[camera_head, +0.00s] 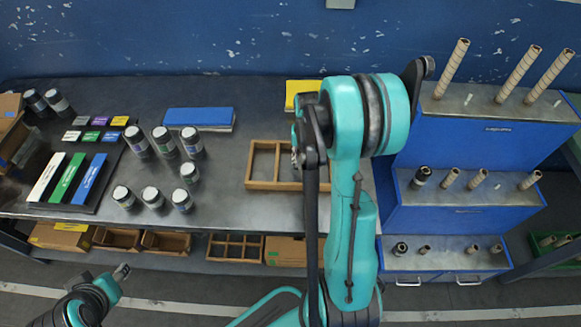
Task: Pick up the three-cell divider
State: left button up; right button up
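A light wooden divider frame (263,184) lies flat on the grey worktable, right of centre. Two cells show on its left side; its right part is hidden behind my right arm. My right gripper (298,156) appears as a dark, partly hidden shape over the divider's middle. I cannot tell whether it touches the wood or how its fingers stand. My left gripper (122,271) is low at the left, in front of the table and well away from the divider. Its fingers are too small to read.
Several dark jars (164,141) stand left of the divider. A blue box (198,119) and a yellow box (300,88) lie behind. Coloured bars (68,178) lie at left. A blue stepped rack (470,145) with rolls stands right. A lower shelf holds wooden boxes (235,247).

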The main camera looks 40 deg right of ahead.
jog(key=shift+r, duration=0.1)
grip_shut()
jog(key=shift+r, duration=0.1)
